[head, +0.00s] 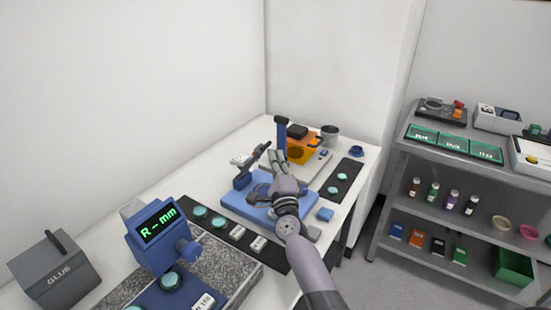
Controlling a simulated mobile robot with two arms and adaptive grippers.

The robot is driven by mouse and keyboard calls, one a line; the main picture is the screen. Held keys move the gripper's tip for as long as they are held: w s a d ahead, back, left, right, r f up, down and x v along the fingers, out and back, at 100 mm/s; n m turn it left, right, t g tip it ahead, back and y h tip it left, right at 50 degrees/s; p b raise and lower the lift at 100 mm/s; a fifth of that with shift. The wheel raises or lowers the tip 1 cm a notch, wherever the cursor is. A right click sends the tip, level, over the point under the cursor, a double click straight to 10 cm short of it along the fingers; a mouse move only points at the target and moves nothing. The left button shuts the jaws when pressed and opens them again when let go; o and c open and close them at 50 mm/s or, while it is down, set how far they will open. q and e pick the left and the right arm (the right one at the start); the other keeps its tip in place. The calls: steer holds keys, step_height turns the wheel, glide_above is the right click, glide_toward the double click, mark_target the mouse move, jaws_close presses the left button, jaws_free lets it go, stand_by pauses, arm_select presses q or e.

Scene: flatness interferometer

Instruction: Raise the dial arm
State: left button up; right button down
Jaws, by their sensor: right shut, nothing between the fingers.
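A blue base plate (243,205) lies on the white bench in the middle of the head view. A tilted dark arm with a pale end piece (243,158), which looks like the dial arm, stands at the plate's rear left on a blue foot (242,181). My right gripper (275,160) is above the plate, just right of the arm's upper end. It is shut and empty. Whether it touches the arm cannot be told. My forearm and wrist hide part of the plate. My left gripper is not in view.
An orange device (300,152) and a dark blue post (281,134) stand behind the gripper. Dark strips with green discs (333,190) flank the plate. A grey shelf (437,170) stands right.

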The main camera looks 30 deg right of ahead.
mark_target(257, 149)
steer(key=shift+w+a+r+p, duration=0.3)
steer(key=shift+w+r+p, duration=0.15)
steer(key=shift+r, duration=0.25)
steer(key=w+a+r, duration=0.1)
steer(key=w+r, duration=0.1)
steer(key=w, duration=0.1)
steer(key=w+a+r, duration=0.1)
steer(key=shift+w+a+r+p, duration=0.1)
steer(key=shift+w+a+p, duration=0.15)
steer(key=shift+a+p, duration=0.05)
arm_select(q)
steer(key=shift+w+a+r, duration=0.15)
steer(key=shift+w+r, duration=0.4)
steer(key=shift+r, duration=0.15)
arm_select(e)
steer(key=shift+w+a+r, duration=0.2)
steer(key=shift+w+a, duration=0.05)
steer(key=shift+w, duration=0.2)
steer(key=shift+w+a+r, duration=0.2)
steer(key=shift+w+a, duration=0.05)
steer(key=shift+w, duration=0.2)
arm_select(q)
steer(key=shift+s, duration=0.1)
